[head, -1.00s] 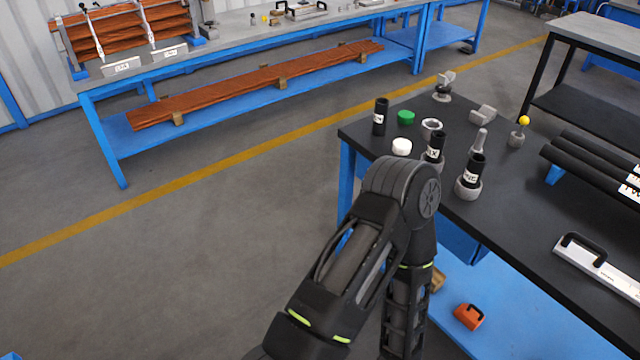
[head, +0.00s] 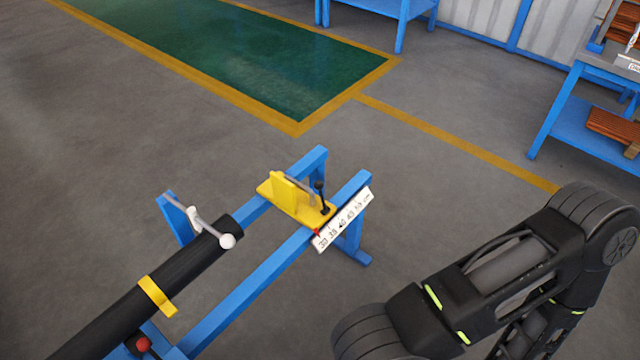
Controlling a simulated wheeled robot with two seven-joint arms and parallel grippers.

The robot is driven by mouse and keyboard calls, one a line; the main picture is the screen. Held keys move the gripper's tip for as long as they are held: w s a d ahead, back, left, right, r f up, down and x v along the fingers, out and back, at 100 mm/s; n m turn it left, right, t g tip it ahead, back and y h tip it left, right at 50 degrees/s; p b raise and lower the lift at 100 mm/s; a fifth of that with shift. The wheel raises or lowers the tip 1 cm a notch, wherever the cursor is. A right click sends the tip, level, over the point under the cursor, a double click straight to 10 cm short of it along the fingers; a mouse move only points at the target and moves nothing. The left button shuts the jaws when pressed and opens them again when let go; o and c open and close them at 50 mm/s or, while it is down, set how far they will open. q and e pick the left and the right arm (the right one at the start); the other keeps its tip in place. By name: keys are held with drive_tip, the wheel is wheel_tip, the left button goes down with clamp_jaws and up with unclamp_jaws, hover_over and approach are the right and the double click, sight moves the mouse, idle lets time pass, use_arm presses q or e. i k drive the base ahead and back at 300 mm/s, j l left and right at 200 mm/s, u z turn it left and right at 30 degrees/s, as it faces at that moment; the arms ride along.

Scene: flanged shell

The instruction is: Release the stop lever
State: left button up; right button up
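A yellow stop block (head: 285,200) sits across the blue rails near the far end of a stand. A short upright lever with a black knob (head: 319,186) rises from its right side, and a grey bar lies along its top. I cannot tell whether the lever is locked. A white scale (head: 345,219) with numbers is beside the block, with a small red mark at its near end. My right arm crosses the lower right, well apart from the block. Neither gripper shows in the head view.
A black pipe (head: 100,325) with a yellow band (head: 157,296) lies along the blue stand (head: 245,284). A grey lever with a white ball (head: 228,241) stands at its end. A red knob (head: 143,344) is low at left. Open floor lies beyond the stand.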

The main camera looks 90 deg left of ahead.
sight(319, 185)
drive_tip(key=u, duration=2.95)
drive_tip(key=i+l, duration=0.1)
drive_tip(key=l, duration=0.45)
drive_tip(key=i+l, duration=0.1)
drive_tip(key=l, duration=0.4)
drive_tip(key=l+u, duration=0.1)
drive_tip(key=u, duration=1.55)
